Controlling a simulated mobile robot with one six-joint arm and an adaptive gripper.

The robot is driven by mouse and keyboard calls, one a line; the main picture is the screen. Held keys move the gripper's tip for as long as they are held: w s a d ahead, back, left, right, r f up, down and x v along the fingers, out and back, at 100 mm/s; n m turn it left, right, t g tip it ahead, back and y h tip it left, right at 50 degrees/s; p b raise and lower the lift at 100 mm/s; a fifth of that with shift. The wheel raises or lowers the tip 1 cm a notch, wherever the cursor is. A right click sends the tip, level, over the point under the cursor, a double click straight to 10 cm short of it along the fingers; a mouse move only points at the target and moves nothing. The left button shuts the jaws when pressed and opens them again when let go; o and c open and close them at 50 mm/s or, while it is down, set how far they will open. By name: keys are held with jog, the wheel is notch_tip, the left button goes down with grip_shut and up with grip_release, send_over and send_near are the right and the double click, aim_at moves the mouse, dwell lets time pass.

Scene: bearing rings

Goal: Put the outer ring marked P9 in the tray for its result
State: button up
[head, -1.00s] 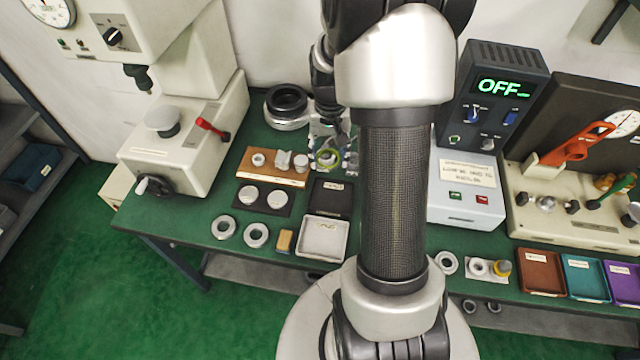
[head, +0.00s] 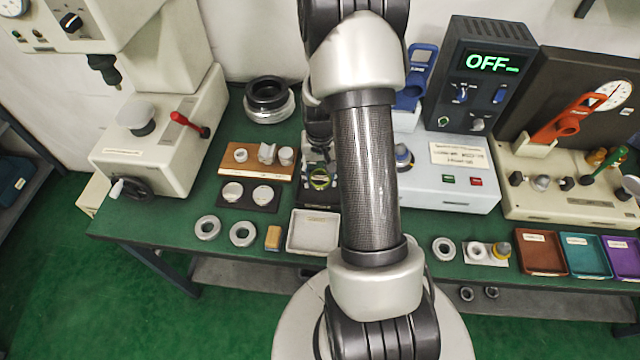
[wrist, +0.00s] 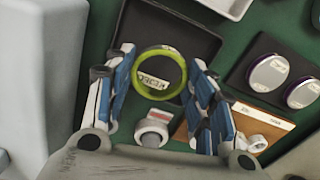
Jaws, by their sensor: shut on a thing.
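My gripper (wrist: 161,66) is shut on a yellow-green ring (wrist: 160,49), which sits between its blue-padded fingers in the wrist view. The ring also shows below my gripper in the head view (head: 319,180). No P9 mark can be read on it. A black tray (wrist: 188,32) with a white label lies behind the ring, and the label shows through its opening. I cannot tell the gap between ring and tray. A white tray (head: 314,235) stands in front of the black one. Brown (head: 541,254), teal (head: 590,257) and purple (head: 625,252) trays stand at the far right.
A wooden block with small parts (head: 256,171) and a dark mat with two discs (head: 250,196) lie left of my gripper. Loose rings (head: 208,228) lie near the front edge. A grey box reading OFF (head: 490,75) and a press (head: 155,125) flank the workspace.

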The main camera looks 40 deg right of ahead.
aim_at(320, 178)
jog(key=shift+f+b, duration=0.55)
jog(key=shift+f, duration=1.35)
jog(key=shift+f, duration=0.1)
jog(key=o, duration=1.1)
